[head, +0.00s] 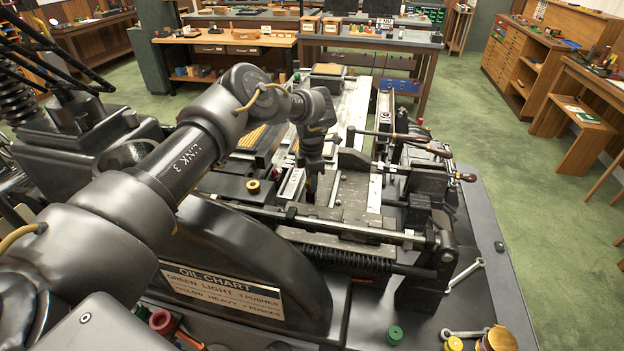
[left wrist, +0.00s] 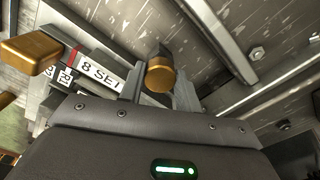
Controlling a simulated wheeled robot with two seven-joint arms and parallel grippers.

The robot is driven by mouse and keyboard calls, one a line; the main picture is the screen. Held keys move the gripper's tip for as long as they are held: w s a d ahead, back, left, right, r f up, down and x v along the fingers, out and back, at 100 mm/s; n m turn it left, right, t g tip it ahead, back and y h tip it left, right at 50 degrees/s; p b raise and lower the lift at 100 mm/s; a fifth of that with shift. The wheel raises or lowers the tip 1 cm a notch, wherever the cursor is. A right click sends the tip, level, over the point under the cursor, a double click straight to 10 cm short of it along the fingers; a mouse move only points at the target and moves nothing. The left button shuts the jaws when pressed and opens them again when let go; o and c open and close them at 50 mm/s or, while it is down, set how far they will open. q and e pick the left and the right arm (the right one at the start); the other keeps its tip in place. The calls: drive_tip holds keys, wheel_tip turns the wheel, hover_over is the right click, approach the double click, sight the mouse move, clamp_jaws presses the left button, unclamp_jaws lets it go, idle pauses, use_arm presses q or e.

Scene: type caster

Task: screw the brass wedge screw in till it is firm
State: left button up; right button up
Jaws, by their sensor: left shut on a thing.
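My left gripper (head: 311,192) reaches down into the middle of the dark casting machine (head: 350,200). In the left wrist view its fingers (left wrist: 160,92) are shut on a short brass cylinder, which looks like the brass wedge screw (left wrist: 160,75). The screw's rounded brass end shows between the fingers; its thread and hole are hidden. In the head view the gripper and machine parts hide the screw. My right gripper is in neither view.
A brass-coloured block (left wrist: 30,52) and a label reading "8 SET" (left wrist: 100,72) sit close to the left gripper. Wooden-handled levers (head: 440,151) stick out at the machine's right. A spanner (head: 465,275) and a green cap (head: 395,333) lie on the front ledge.

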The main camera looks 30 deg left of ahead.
use_arm(q)
drive_tip(key=shift+w+r, duration=0.1)
drive_tip(key=shift+r, duration=0.05)
drive_tip(key=o, duration=1)
drive_tip(key=shift+c, duration=0.2)
wheel_tip(320, 180, up, 11)
drive_tip(key=b, duration=0.2)
drive_tip(key=shift+b, duration=0.35)
